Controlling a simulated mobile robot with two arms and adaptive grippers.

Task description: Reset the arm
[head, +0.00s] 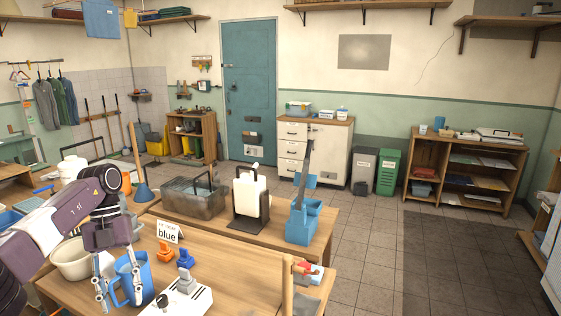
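My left arm comes in from the left, and its purple-grey gripper (118,300) points down at the front left of the near table. Its two silver fingers are spread apart, one left of a blue jug (143,270) and one in front of its body. The jug stands upright on the table with its handle towards the left, between the fingers. I cannot tell whether a finger touches it. My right gripper is not in view.
A cream basin (72,262) sits behind the fingers. A clear tub (190,202) and a blue stand (300,225) are farther back. Floor to the right is open.

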